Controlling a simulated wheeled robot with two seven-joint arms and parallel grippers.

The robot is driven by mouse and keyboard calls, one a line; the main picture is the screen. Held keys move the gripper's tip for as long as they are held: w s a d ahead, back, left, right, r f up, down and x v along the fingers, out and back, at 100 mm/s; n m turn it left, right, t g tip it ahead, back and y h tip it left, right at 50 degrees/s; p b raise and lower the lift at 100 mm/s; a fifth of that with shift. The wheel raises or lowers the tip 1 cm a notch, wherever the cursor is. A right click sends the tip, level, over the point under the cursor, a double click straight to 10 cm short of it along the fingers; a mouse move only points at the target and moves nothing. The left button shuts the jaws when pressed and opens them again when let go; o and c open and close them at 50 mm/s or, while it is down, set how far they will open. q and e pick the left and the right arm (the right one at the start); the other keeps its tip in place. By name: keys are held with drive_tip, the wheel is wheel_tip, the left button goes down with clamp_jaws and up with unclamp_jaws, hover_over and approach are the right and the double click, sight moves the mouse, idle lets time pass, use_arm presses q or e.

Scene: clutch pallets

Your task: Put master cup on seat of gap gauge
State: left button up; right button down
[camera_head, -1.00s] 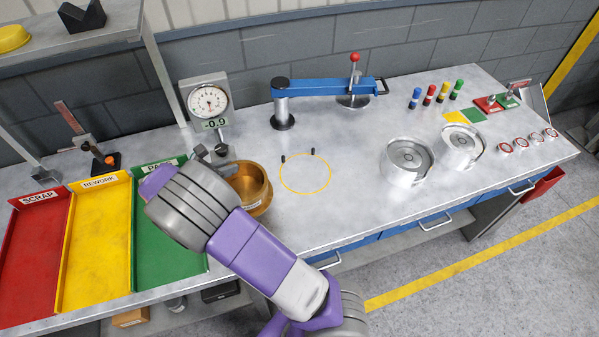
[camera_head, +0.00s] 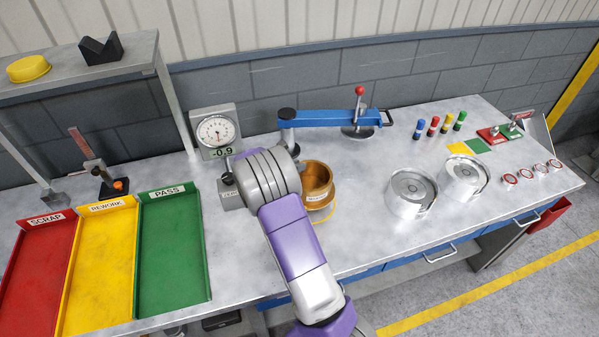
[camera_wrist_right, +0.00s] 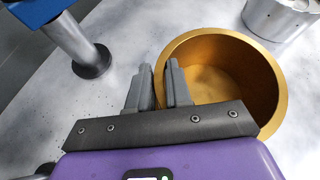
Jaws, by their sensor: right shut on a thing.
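The master cup appears to be the brass-coloured open cup (camera_head: 319,178), which also shows in the right wrist view (camera_wrist_right: 262,75). My right gripper (camera_wrist_right: 160,88) is shut on its wall, one finger on each side. In the head view, my right wrist hides the fingers. The cup is upright over the yellow ring on the bench; I cannot tell whether it touches the bench. The gap gauge appears to be the dial gauge (camera_head: 215,131) reading -0.9, left of the cup. Its low base (camera_head: 229,196) is partly hidden by my wrist. My left gripper is not in view.
A blue lever arm (camera_head: 335,117) on a post stands behind the cup. Two metal cups (camera_head: 410,192) stand to the right. Red, yellow and green trays (camera_head: 172,250) lie at left. The bench between cup and metal cups is clear.

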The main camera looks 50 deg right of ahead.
drive_tip(key=shift+d+f+b, duration=0.1)
drive_tip(key=shift+f+b, duration=0.25)
drive_tip(key=shift+f, duration=2.75)
drive_tip(key=c, duration=1.5)
unclamp_jaws()
drive_tip(key=shift+f, duration=0.2)
drive_tip(key=o, duration=0.4)
drive_tip(key=shift+o, duration=0.2)
drive_tip(key=shift+a+r, duration=0.2)
drive_tip(key=v, duration=1.1)
drive_tip(key=shift+a+r+p, duration=0.15)
drive_tip(key=shift+a+p, duration=0.25)
